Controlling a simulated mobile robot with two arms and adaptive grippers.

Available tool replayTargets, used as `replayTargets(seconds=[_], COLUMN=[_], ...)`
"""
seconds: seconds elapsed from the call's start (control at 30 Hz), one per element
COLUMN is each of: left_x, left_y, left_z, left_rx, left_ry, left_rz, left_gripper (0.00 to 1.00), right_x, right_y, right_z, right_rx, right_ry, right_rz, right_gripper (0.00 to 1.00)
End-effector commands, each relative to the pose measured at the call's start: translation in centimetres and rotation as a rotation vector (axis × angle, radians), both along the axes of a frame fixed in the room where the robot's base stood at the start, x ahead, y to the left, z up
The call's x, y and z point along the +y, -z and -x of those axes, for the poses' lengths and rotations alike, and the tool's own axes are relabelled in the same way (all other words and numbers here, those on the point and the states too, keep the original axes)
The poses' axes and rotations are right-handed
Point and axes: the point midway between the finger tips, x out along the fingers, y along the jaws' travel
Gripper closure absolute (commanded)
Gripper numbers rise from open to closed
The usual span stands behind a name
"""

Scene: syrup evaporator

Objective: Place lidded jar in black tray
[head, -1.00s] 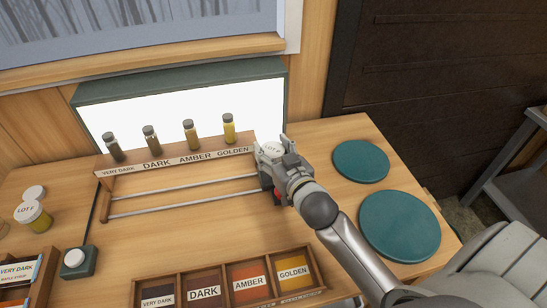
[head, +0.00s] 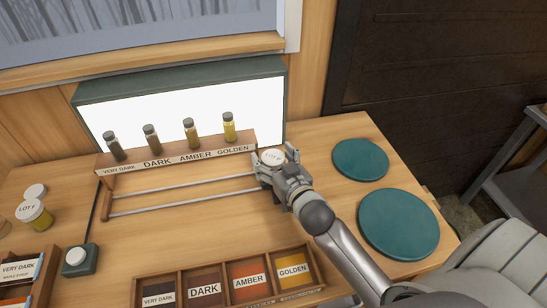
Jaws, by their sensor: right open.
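A lidded jar (head: 272,157) with a white lid marked "LOT" stands at the right end of the sample rack; its body is mostly hidden by my gripper. My right gripper (head: 275,155) is open, with its fingers on either side of the jar's lid. Whether they touch it I cannot tell. A second jar (head: 36,216) with a white "LOT F" lid and amber contents stands at the far left of the table. I cannot make out a black tray. My left gripper is out of view.
A wooden rack (head: 180,157) holds several vials before a lit panel (head: 180,105). A wooden divided box (head: 230,290) with colour-labelled compartments lies at the front. Two teal discs (head: 398,223) lie to the right. A small device with a white button (head: 76,257) sits left.

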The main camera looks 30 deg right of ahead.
Motion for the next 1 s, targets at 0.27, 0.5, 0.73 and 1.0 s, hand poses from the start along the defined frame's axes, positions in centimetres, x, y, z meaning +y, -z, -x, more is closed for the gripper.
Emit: replayTargets(seconds=[0.27, 0.5, 0.73, 1.0], left_x=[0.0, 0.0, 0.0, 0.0], left_y=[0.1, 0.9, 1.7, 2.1], left_z=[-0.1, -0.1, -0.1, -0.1], left_rx=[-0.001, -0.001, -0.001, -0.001], left_ry=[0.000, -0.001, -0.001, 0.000], left_rz=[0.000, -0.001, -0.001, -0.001], left_gripper=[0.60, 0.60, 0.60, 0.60], right_x=[0.1, 0.3, 0.5, 0.7], right_y=[-0.2, -0.7, -1.4, -1.9], right_z=[0.8, 4.9, 8.9, 11.5], right_rx=[0.001, 0.002, 0.001, 0.001], right_ry=[0.000, 0.000, 0.000, 0.001], right_rz=[0.000, -0.002, -0.001, -0.001], right_gripper=[0.25, 0.25, 0.25, 0.25])
